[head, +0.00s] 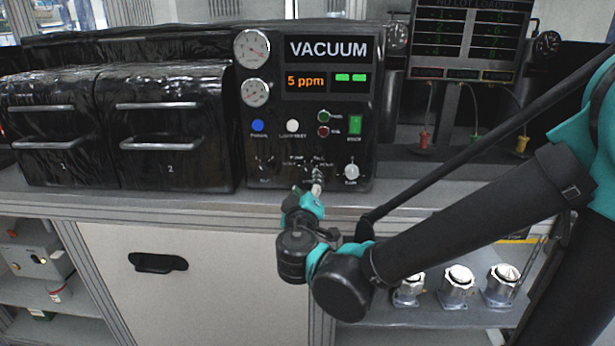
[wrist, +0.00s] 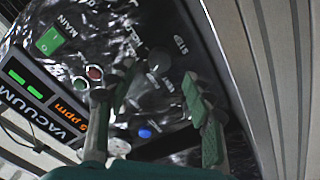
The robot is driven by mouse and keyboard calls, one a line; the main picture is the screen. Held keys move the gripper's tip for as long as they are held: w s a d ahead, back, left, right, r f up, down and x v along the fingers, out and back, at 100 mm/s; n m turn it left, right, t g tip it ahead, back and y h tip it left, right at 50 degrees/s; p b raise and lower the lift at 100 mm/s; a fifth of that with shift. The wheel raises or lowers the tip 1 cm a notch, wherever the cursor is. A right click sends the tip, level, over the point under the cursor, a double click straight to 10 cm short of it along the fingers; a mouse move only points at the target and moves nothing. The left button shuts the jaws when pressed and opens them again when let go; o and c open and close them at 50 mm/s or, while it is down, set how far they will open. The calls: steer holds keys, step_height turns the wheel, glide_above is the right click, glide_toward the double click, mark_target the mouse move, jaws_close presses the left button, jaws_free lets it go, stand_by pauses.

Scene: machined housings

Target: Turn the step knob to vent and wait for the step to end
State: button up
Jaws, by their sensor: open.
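The vacuum panel (head: 308,110) is a glossy black box with a display reading VACUUM and 5 ppm in orange, beside two lit green bars. My gripper (head: 317,187) is at the lower middle of the panel, in front of the dial area where the step knob seems to be. It covers most of that knob, so the pointer's setting cannot be read. In the wrist view my gripper (wrist: 163,105) has its two green-padded fingers spread apart, with dark panel face between them. Small dial lettering is blurred there, and I cannot tell whether the fingers touch the knob.
A pale knob (head: 351,172) is close on the right, and a green switch (head: 355,125) is above it. Blue (head: 257,126) and white (head: 292,126) buttons are to the left. Two black drawers (head: 168,125) stand farther left. Metal housings (head: 457,285) are on the shelf below.

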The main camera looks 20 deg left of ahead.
mark_target(308, 173)
steer(key=shift+x, duration=2.75)
steer(key=c, duration=1.2)
